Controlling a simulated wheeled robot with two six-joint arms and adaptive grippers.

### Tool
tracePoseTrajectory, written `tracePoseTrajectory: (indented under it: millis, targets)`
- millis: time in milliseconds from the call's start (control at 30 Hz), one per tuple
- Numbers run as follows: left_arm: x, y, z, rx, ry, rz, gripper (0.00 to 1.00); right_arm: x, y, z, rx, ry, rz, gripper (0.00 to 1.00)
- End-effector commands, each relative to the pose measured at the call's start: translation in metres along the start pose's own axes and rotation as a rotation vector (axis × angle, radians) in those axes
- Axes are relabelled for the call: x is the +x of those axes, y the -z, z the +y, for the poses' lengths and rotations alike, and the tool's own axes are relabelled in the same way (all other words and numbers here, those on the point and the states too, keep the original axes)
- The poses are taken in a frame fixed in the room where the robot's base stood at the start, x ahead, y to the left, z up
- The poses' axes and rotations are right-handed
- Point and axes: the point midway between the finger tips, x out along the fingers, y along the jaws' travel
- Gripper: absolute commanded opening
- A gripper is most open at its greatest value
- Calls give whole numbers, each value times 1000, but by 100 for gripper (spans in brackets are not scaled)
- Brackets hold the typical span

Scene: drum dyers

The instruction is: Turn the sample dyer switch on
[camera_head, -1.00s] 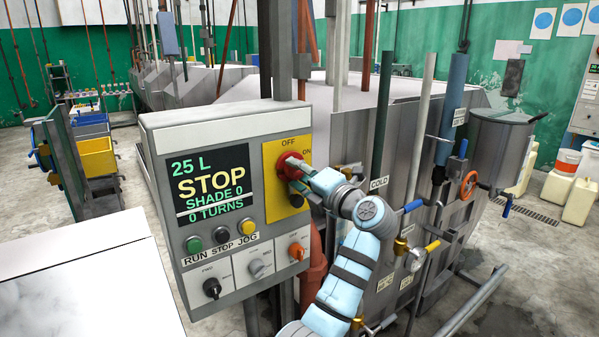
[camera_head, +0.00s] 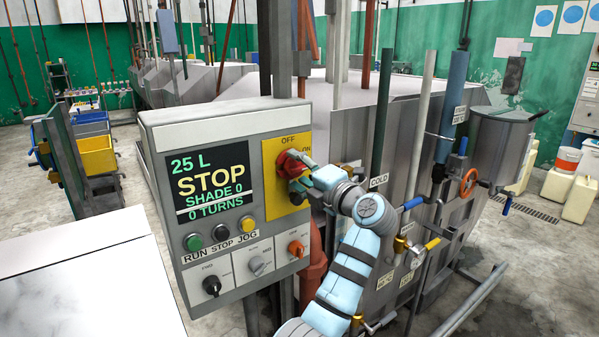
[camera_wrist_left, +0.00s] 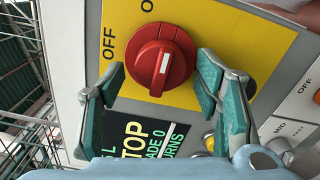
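The sample dyer switch is a red rotary knob (camera_head: 289,162) on a yellow plate (camera_head: 272,205) at the right of the grey control box. OFF is printed above it and ON to its right. In the left wrist view the knob (camera_wrist_left: 160,60) sits between the open fingers of my left gripper (camera_wrist_left: 160,85), one on each side. Its white line points toward the partly cut-off ON lettering rather than OFF. In the head view my left gripper (camera_head: 297,178) is at the knob and covers part of it. Contact is not clear. My right gripper is not in view.
The control box (camera_head: 160,135) has a display reading STOP, several push buttons and small rotary switches, including an orange one (camera_head: 296,249). Pipes and valves stand right of my arm. A white-topped surface (camera_head: 80,270) is at lower left.

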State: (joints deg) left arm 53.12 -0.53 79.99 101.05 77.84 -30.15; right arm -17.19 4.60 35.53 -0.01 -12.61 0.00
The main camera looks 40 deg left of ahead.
Motion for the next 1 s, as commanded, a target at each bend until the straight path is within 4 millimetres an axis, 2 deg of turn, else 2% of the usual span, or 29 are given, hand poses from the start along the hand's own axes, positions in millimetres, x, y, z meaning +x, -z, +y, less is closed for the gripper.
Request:
tracePoseTrajectory:
  millis: [233,333,467,700,833,1000]
  targets:
    - [-1,0,-1,0,1,1,59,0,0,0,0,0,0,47]
    - [-8,0,-1,-1,3,-1,59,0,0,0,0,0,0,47]
    - [-37,-1,-2,-1,6,-3,59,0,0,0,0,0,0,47]
    - [-101,-1,-2,0,5,-3,59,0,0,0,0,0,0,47]
    - [-118,-1,-1,0,3,-1,59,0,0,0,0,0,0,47]
    - [-121,-1,-1,1,0,1,59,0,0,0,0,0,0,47]
